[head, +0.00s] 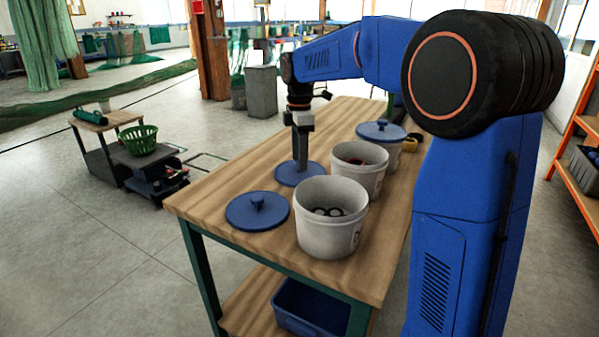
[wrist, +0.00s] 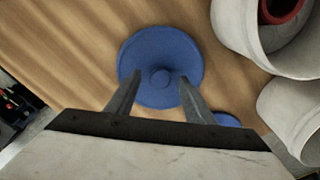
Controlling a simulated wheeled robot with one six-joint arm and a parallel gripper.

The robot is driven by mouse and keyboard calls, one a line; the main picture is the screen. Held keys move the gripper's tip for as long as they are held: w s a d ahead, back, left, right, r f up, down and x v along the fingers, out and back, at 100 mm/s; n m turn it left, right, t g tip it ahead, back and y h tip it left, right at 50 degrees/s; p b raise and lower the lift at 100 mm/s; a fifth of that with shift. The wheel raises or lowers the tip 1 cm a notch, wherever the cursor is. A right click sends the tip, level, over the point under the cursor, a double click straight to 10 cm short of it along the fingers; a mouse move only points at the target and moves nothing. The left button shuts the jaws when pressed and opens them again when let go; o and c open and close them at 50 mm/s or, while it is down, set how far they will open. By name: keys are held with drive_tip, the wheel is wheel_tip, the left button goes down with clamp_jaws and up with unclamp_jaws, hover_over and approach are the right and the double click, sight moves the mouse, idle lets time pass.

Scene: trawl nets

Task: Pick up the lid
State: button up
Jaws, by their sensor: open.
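A round blue lid (wrist: 160,50) with a small central knob (wrist: 160,77) lies flat on the wooden table in the wrist view. In the head view this lid (head: 290,175) is partly hidden behind my gripper. My gripper (head: 301,168) points straight down over it. In the wrist view my gripper (wrist: 157,78) is open, with one finger on each side of the knob. I cannot tell whether the fingers touch the lid. A second blue lid (head: 245,213) with a knob lies at the near left of the table; only an edge of it (wrist: 228,119) shows in the wrist view.
Two open white buckets (head: 330,243) (head: 346,177) stand close on the right of the lids. A bucket with a blue lid (head: 381,131) stands farther back. The wooden table (head: 205,195) is bare along its left edge. A cart with a green basket (head: 138,140) stands left on the floor.

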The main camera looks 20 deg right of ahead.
drive_tip(key=shift+f, duration=0.2)
drive_tip(key=c, duration=1.1)
drive_tip(key=shift+r, duration=0.1)
